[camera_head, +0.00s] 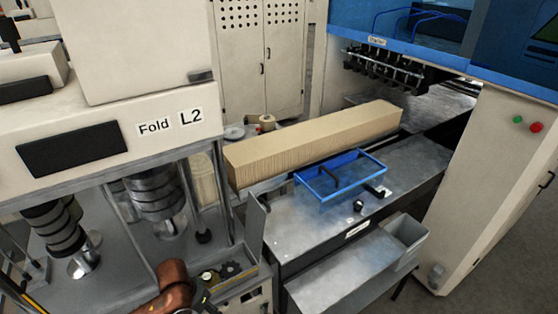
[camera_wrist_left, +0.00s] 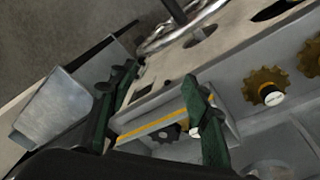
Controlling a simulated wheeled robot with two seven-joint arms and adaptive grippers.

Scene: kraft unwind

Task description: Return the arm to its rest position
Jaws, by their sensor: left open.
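My left arm (camera_head: 174,288) shows at the bottom edge of the head view, in front of the machine marked Fold L2. In the left wrist view the two dark green fingers of my left gripper (camera_wrist_left: 160,76) stand apart. Nothing is held between them. Behind the fingers is a grey machine frame (camera_wrist_left: 245,52) with an open slot and a yellow strip. I cannot tell how far the fingertips are from it. My right gripper is in neither view.
Fold L2 (camera_head: 60,100) fills the left side. A long kraft-coloured block (camera_head: 310,145) lies behind a blue tray (camera_head: 342,196) on the grey table (camera_head: 300,228). A grey bin (camera_head: 400,240) stands at the table's front. Gear-like wheels (camera_wrist_left: 266,84) sit right of my fingers.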

